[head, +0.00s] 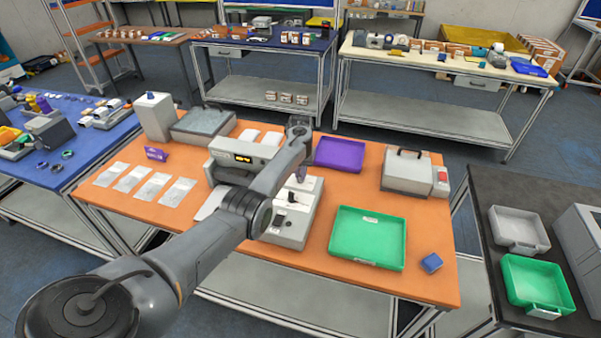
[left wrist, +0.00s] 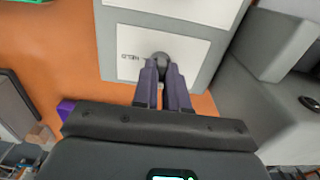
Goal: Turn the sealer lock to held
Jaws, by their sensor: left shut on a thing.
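The sealer lock is a dark round knob (left wrist: 161,58) on a white panel (left wrist: 125,75) of a grey box. Printed lettering that seems to read HELD, turned in the picture, lies beside the knob in the left wrist view. In the head view the grey box (head: 288,232) stands at the front middle of the orange table, and my left arm reaches over it. My left gripper (head: 300,177) points down at the box top. In the left wrist view its two dark fingers (left wrist: 164,75) are shut on the knob. The fingers hide part of the knob. My right gripper is not in view.
White pouches (head: 178,190) lie at left. A grey device (head: 407,175) stands at right.

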